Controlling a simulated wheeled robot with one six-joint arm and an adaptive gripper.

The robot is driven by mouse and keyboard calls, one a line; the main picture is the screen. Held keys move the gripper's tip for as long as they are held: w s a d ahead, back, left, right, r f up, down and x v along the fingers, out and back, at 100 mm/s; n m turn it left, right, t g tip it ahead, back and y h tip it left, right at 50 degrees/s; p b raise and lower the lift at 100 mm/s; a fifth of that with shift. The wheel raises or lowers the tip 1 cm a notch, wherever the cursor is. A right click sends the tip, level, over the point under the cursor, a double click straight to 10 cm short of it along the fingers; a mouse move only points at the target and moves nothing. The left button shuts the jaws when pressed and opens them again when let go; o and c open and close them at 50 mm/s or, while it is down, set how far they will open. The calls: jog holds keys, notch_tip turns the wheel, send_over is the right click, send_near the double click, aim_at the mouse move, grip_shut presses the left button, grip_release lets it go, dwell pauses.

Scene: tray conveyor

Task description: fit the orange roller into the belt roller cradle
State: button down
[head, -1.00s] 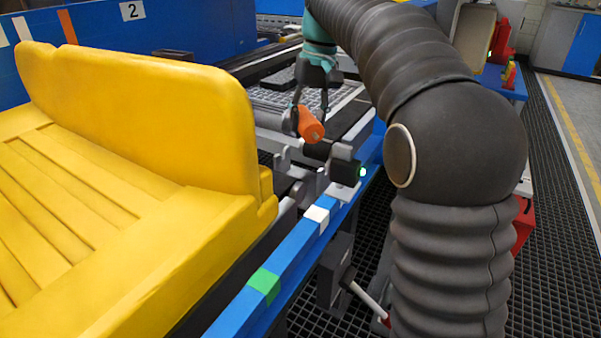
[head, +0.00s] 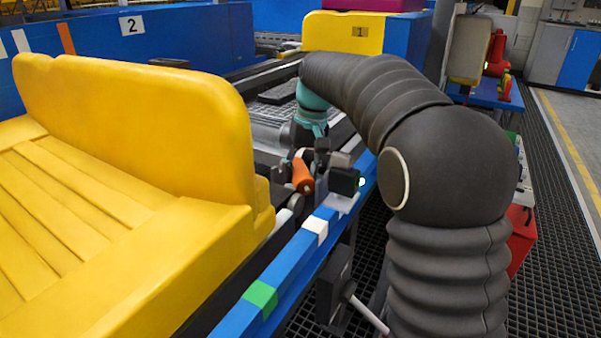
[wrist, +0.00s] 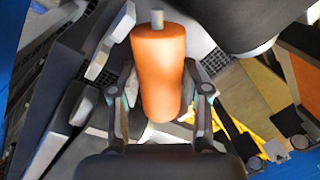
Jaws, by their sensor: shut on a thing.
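The orange roller (head: 302,176) is in my gripper, low beside the belt's near rail, behind the blue frame edge. In the wrist view the orange roller (wrist: 159,75) stands lengthwise between the two fingers, with a pale shaft end at its top. My gripper (wrist: 160,108) is shut on it, one finger on each side. In the head view my gripper (head: 300,160) is partly hidden by brackets. Pale bracket pieces near the roller look like the cradle (head: 339,160); whether the roller's shaft touches them or sits in a slot I cannot tell.
A large yellow tray (head: 140,120) stands close on the left. A yellow and blue unit marked 1 (head: 343,32) stands behind.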

jog(key=shift+f, duration=0.5)
jog(key=c, duration=0.6)
grip_release()
jog(key=shift+o, duration=0.2)
notch_tip(320, 180, up, 13)
jog(key=d+p, duration=0.2)
jog(key=shift+w, duration=0.25)
